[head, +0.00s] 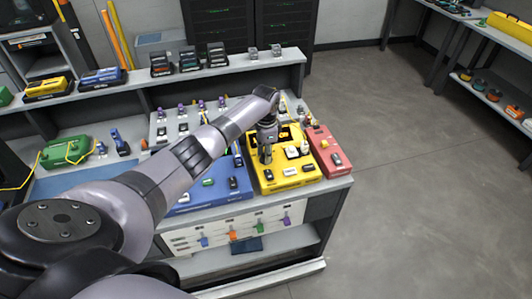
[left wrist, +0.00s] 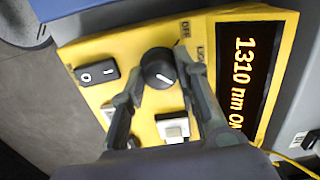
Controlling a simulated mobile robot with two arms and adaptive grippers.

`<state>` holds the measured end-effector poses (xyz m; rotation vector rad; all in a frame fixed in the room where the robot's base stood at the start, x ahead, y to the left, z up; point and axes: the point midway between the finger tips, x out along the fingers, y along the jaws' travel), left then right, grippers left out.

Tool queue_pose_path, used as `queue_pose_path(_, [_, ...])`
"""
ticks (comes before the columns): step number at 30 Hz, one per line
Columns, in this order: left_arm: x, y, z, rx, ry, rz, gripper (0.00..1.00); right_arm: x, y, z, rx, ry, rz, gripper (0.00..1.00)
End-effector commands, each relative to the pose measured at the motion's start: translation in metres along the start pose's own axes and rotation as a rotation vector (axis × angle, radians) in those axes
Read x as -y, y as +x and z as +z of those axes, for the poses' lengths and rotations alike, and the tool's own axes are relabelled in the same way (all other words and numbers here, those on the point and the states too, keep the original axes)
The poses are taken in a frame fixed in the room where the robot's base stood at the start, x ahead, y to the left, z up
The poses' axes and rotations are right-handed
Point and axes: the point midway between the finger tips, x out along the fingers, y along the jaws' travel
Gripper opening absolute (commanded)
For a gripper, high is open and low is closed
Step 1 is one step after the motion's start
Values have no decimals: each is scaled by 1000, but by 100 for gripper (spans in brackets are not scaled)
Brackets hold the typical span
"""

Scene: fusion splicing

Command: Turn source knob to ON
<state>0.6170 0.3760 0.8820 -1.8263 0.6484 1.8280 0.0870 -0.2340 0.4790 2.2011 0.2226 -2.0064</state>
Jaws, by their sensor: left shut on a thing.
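The yellow light source box (head: 285,183) stands on the bench, and its front panel fills most of the left wrist view (left wrist: 92,48). The round black source knob (left wrist: 158,66) has a white pointer line and sits near printed lettering. My left gripper (head: 267,153) reaches down onto the panel; in the left wrist view its two fingers (left wrist: 158,82) are on either side of the knob, shut on it. The orange display (left wrist: 242,80) reads "1310 nm ON". In the head view the knob is hidden by the gripper. My right gripper is not in view.
A black rocker switch (left wrist: 97,73) and a white button (left wrist: 172,127) sit close to the fingers. A red device (head: 325,152) stands right of the yellow box and a blue one (head: 215,190) left of it. A shelf (head: 225,70) runs behind. The floor at right is clear.

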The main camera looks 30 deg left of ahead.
Motion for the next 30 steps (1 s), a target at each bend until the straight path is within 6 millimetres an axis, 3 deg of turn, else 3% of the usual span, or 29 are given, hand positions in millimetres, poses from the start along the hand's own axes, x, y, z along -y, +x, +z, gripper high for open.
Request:
queue_pose_path(18, [0, 0, 0, 0, 41, -2, 1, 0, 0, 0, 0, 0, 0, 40])
queue_pose_path(19, [0, 0, 0, 0, 41, -2, 30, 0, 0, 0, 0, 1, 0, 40])
queue_pose_path(27, [0, 0, 0, 0, 40, -1, 48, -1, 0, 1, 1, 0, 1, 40])
queue_pose_path(30, [0, 0, 0, 0, 40, -1, 49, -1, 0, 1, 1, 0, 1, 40])
